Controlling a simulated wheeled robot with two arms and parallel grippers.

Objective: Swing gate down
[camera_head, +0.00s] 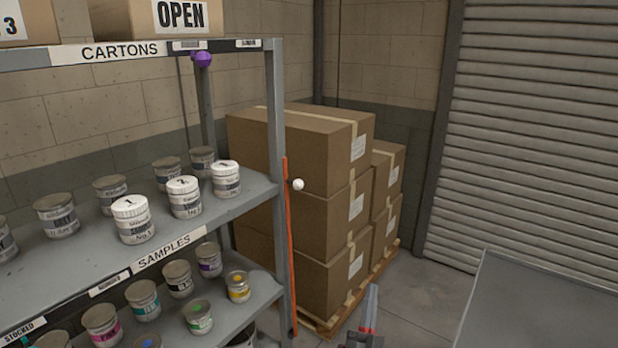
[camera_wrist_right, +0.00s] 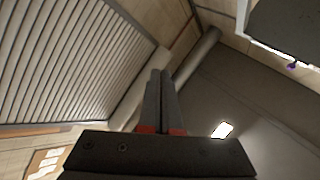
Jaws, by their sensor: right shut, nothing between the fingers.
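The gate appears to be a thin orange-red bar (camera_head: 290,245), standing upright beside the right front post of the shelf rack. A white ball knob (camera_head: 298,185) sits near its upper part. My right gripper (camera_head: 372,294) is low in the head view, right of the bar and apart from it, pointing up. In the right wrist view its two fingers (camera_wrist_right: 161,78) are together with nothing between them. The bar cannot be made out in the wrist view. My left gripper is not in view.
The rack's shelf (camera_head: 255,190) holds several paint cans. A purple ball (camera_head: 203,59) sits near its top rail. Stacked cartons (camera_head: 320,150) stand on a pallet behind the bar. A grey surface (camera_head: 540,305) is at lower right, before a roller shutter (camera_head: 530,130). Some floor (camera_head: 415,290) is clear.

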